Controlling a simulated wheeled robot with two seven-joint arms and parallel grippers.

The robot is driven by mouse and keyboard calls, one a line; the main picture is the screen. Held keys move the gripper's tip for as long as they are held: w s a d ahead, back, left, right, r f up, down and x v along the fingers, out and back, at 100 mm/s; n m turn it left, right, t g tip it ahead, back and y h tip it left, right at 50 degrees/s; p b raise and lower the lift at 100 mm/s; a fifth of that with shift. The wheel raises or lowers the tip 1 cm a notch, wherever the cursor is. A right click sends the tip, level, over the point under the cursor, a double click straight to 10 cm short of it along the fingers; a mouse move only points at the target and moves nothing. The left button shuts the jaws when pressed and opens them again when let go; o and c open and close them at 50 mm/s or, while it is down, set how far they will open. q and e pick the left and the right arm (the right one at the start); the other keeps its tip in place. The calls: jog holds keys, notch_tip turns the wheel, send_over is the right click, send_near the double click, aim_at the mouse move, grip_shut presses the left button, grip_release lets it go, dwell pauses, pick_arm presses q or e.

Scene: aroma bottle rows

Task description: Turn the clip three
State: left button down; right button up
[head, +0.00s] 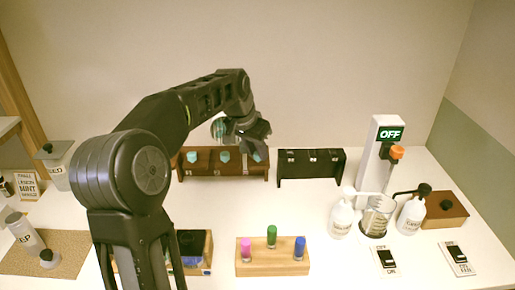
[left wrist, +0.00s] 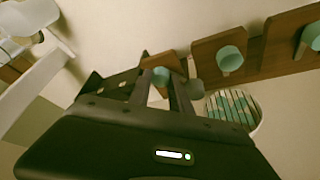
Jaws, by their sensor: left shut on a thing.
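A brown wooden rack (head: 208,172) stands at the back of the table with three teal clips in a row. The left clip (head: 192,157) and middle clip (head: 224,156) are clear of my gripper. Clip three (head: 257,157), the rightmost, is under my left gripper (head: 259,142). In the left wrist view, clip three (left wrist: 160,76) sits between the fingers of my left gripper (left wrist: 172,88), which is shut on it. The other two clips (left wrist: 229,60) show farther right there. The fingers partly hide clip three. My right gripper is not in view.
A black rack (head: 312,165) stands right of the brown one. A teal-striped round thing (head: 219,129) shows beside my gripper. A wooden block (head: 272,264) with pink, green and blue vials is in front. White bottles (head: 342,218) and a beaker stand right. The middle table is clear.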

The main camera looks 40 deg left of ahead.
pick_arm(q)
jog(key=m, duration=0.1)
jog(key=m+h+p, duration=0.1)
jog(key=m, duration=0.1)
jog(key=shift+a+r+m, duration=0.15)
jog(key=shift+m, duration=0.15)
jog(key=shift+w+a+m+g+h+p, duration=0.1)
jog(key=shift+m+g+h+p, duration=0.25)
jog(key=shift+m, duration=0.65)
jog(key=shift+m+g+h+p, duration=0.15)
jog(key=shift+m+h+p, duration=0.35)
jog(key=shift+m, duration=0.5)
jog(key=c, duration=1.2)
grip_release()
